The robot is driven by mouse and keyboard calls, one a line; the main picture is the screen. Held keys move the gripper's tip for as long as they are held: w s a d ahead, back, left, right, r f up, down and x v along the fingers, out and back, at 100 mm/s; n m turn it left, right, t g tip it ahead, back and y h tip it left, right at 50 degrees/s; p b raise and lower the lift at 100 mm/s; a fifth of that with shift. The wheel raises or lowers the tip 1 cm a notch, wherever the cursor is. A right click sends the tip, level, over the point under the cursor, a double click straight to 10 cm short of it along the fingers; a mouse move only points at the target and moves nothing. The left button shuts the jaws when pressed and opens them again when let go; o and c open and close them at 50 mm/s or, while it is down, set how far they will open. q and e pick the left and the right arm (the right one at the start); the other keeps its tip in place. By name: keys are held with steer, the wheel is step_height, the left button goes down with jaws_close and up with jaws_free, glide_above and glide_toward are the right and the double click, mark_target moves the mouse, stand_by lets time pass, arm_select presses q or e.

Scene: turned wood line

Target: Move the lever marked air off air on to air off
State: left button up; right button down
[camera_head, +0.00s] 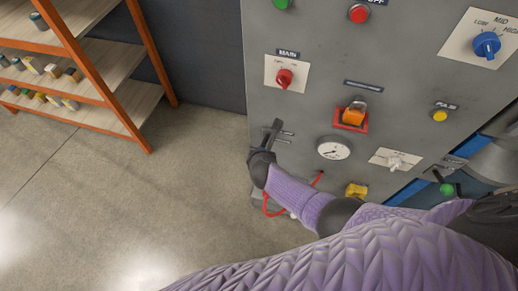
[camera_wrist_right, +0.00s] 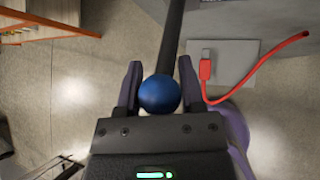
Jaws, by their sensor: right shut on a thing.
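A dark lever (camera_head: 273,134) is at the lower left edge of the grey control panel (camera_head: 225,18), beside small dark label plates (camera_head: 284,133) too small to read. My right gripper (camera_head: 262,157) is at its lower free end. In the right wrist view, the lever's dark bar (camera_wrist_right: 171,35) runs up from a blue ball knob (camera_wrist_right: 158,93). The fingers of my right gripper (camera_wrist_right: 158,80) are on either side of the knob and shut on it. My left gripper is not in view.
The panel also carries a red MAIN knob (camera_head: 285,77), an orange switch (camera_head: 354,114), a gauge (camera_head: 333,149) and a yellow button (camera_head: 439,116). A red cable (camera_wrist_right: 260,75) with a plug is close to the gripper's right side. Shelving (camera_head: 90,60) stands left; floor between is clear.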

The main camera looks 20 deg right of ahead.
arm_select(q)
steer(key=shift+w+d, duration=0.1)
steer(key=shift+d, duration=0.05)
arm_select(e)
steer(key=shift+w+r, duration=0.1)
steer(key=shift+c, duration=1.2)
jaws_free()
arm_select(q)
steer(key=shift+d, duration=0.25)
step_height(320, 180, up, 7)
steer(key=p, duration=0.7)
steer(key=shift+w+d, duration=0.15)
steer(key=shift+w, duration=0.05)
arm_select(e)
steer(key=v, duration=1)
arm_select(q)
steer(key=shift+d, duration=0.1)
